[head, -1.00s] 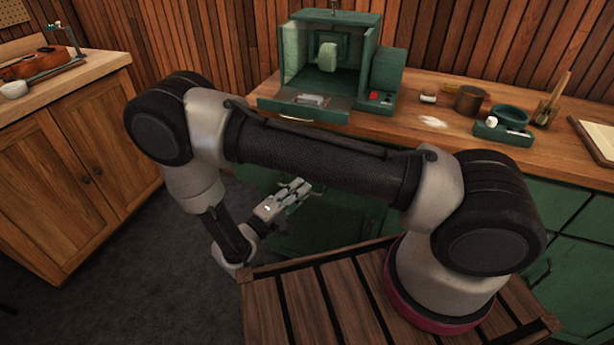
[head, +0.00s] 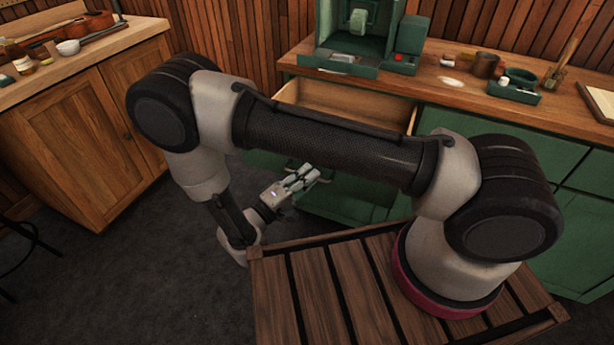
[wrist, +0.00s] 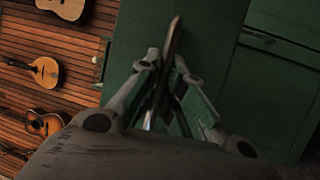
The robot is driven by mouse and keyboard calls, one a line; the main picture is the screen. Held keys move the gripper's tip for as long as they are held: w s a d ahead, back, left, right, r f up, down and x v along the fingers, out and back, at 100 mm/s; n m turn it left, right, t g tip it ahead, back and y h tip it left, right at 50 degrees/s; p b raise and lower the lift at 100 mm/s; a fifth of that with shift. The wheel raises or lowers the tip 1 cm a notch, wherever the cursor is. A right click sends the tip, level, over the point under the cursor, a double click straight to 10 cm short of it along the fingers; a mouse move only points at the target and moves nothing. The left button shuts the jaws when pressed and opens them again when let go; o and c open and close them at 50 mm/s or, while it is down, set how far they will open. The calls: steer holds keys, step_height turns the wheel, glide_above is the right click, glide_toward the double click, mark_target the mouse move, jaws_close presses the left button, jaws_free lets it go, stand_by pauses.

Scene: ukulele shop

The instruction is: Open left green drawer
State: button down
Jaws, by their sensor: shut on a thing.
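The left green drawer (head: 345,103) stands pulled out from the green workbench in the head view, with its bare wooden inside showing behind my arm. My arm hides part of the drawer and its front. My gripper (head: 308,177) is low in front of the drawer front. In the wrist view my gripper (wrist: 165,80) is shut on the drawer handle (wrist: 174,38), a thin metal bar running between the fingers. The green drawer front (wrist: 208,30) fills the middle of that view.
A green spray-booth-like box (head: 345,65) stands on the worktop above the drawer. Small tools and a green tray (head: 513,92) lie to its right. A wooden cabinet (head: 90,135) stands at the left. Dark floor (head: 120,260) is free between it and my base.

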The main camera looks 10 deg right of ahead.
steer(key=c, duration=1.5)
jaws_free()
steer(key=shift+a, duration=0.1)
steer(key=v, duration=1.1)
steer(key=shift+s+a, duration=0.2)
steer(key=shift+a, duration=0.15)
